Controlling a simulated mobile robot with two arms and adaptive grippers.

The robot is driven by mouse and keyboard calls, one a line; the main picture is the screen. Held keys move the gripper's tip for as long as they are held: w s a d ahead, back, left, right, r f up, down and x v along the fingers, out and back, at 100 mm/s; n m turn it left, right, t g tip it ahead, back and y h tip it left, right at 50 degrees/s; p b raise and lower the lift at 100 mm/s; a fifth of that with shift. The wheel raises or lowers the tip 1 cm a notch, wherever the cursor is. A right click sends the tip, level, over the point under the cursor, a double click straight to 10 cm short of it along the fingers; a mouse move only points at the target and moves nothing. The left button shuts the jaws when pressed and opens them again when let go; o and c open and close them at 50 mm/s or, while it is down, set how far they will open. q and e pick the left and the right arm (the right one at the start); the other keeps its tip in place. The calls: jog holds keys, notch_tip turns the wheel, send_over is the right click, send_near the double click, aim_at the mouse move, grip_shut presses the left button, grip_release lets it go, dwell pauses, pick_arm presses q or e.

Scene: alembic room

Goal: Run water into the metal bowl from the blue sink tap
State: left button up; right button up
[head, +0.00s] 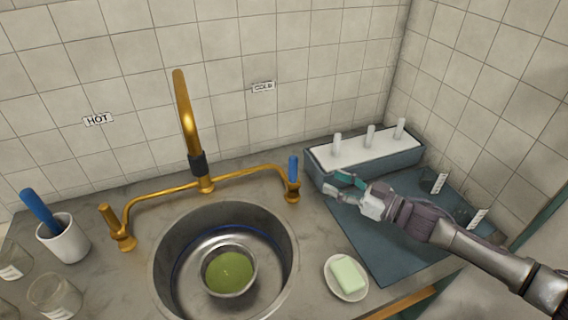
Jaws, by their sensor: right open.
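The metal bowl (252,258) sits in the round sink (165,275), with something green (229,273) filling its middle. The tap's blue handle (293,169) stands upright at the right end, near the COLD label (263,87). A brass handle (108,218) is at the left end, below the HOT label (98,119). No water shows from the spout. My right gripper (340,186) is open and empty, to the right of the blue handle and apart from it. My left gripper is not in view.
A blue-grey box with a white top and pegs (365,152) stands behind my right gripper. A blue mat (375,245) lies under my right arm. A soap dish (336,287) is right of the sink. A white cup (66,241) and glass jars (52,297) stand at left.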

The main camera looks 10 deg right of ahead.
aim_at(297, 165)
jog(key=p+x, duration=0.2)
jog(key=x, duration=1.1)
jog(key=shift+a, duration=0.1)
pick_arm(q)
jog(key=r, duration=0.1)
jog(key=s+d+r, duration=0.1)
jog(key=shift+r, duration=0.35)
pick_arm(e)
jog(key=shift+s, duration=0.1)
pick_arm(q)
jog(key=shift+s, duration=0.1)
pick_arm(e)
grip_shut()
